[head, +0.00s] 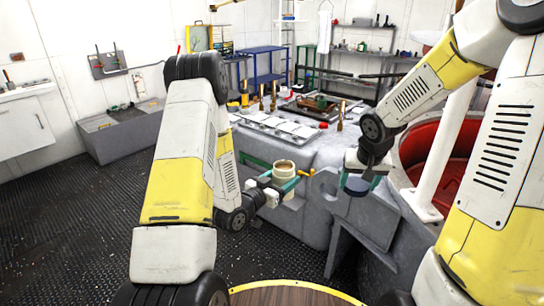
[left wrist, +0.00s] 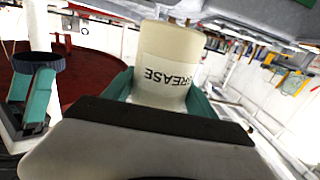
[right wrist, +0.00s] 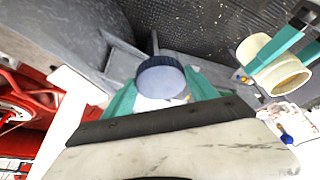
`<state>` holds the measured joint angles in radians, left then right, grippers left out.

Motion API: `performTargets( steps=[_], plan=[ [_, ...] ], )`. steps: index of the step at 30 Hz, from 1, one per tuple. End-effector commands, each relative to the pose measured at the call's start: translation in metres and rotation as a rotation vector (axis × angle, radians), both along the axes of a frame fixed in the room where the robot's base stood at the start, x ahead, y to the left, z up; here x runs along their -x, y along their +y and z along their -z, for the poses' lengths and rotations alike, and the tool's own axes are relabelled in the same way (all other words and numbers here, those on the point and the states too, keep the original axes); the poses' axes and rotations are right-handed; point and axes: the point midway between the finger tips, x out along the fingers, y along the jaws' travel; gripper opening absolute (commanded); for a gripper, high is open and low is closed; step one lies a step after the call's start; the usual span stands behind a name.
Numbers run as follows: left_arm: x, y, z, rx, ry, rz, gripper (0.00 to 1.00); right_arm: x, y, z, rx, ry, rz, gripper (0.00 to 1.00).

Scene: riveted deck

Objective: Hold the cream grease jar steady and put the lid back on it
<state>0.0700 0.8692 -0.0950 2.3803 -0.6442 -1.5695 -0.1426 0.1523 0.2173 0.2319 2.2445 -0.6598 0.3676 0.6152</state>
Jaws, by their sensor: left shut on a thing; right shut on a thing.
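The cream grease jar (head: 284,167) is open at the top and held about upright in the head view. My left gripper (head: 283,180) is shut around its body; in the left wrist view the jar (left wrist: 165,68) shows upside-down GREASE lettering between the teal fingers. My right gripper (head: 362,182) is shut on the dark blue lid (head: 356,190), to the right of the jar and apart from it. In the right wrist view the round lid (right wrist: 160,78) sits between the teal fingers, and the jar (right wrist: 262,50) shows its open mouth at the right.
Behind the grippers is a grey bench (head: 312,158) with trays, brass-coloured fittings and other small items. A red rounded interior (head: 440,160) with a white post lies at the right. A round wooden top (head: 285,297) with a yellow rim is at the bottom. The dark floor at left is clear.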

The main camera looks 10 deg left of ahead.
Motion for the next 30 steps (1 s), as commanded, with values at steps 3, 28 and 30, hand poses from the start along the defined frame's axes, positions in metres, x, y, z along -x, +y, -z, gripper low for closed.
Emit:
performTargets(
  steps=[3,28,30],
  plan=[
    [0.011,-0.014,0.021,0.001,0.001,0.084,0.0,0.0,0.0,0.0,0.0,0.0,0.0,0.23],
    [0.023,-0.031,0.041,-0.001,-0.002,0.179,0.0,-0.014,0.031,-0.007,0.004,-0.001,-0.086,0.23],
    [0.023,-0.031,0.041,-0.001,-0.002,0.179,0.0,-0.021,0.053,-0.011,0.008,-0.001,-0.144,0.23]
  ],
)
